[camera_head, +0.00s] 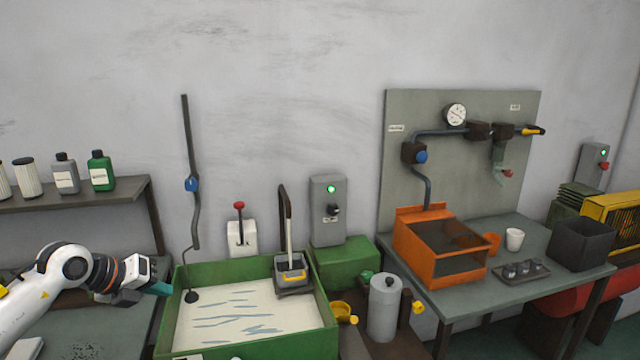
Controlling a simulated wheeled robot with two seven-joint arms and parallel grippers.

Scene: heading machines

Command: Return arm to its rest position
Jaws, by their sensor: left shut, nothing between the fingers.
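My left arm comes in from the lower left, white with dark and orange bands at the wrist. My left gripper (158,288) is at its end, pointing right, with its dark and teal fingers at the left rim of the green tray (325,310) in the picture. It looks shut and holds nothing. I cannot tell whether it touches the rim. My right gripper is not in view.
A shelf (80,197) with bottles is on the left wall. A black-ended hanging hose (195,220) drops into the tray close to my gripper. A dark scoop-like tool (291,275) stands at the tray's back right. An orange box (440,250) sits on the right table (520,290).

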